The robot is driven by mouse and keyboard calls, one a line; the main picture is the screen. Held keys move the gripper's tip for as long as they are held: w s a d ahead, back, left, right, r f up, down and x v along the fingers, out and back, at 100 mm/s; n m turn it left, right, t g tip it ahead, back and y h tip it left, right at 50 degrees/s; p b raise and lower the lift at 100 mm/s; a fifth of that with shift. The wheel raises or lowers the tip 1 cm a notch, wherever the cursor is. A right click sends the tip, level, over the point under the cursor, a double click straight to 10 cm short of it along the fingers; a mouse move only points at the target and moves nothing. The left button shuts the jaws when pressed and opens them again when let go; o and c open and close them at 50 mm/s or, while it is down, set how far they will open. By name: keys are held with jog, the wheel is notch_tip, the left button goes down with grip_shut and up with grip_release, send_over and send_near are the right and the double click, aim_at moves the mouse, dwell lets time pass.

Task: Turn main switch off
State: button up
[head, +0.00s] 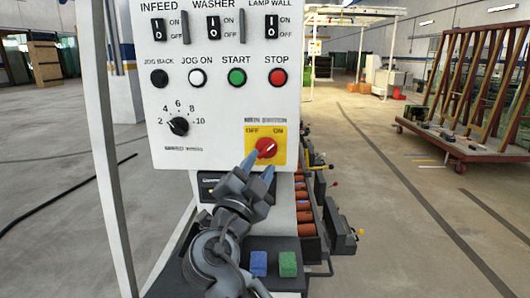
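The main switch (265,148) is a red rotary knob on a yellow plate, low on the right of the white control panel (210,110). The plate is marked OFF at left and ON at right. The knob's white mark slants up to the right, toward ON. My gripper (260,163) is just below the switch, with two blue fingertips pointing up at it. The fingertips are spread apart with a gap between them. The left fingertip overlaps the lower left of the yellow plate in the picture; I cannot tell whether it touches the knob.
The panel also holds a black speed dial (179,126), several push buttons including red STOP (278,77), and rocker switches above. Blue (258,263) and green (288,264) blocks lie below, beside my arm. Machine parts with levers (335,225) stand at right. Open floor lies beyond.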

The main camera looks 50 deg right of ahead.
aim_at(267, 151)
jog(key=shift+p+x, duration=0.5)
jog(key=shift+x, duration=1.55)
jog(key=shift+c, duration=0.3)
jog(key=shift+a, duration=0.1)
grip_shut()
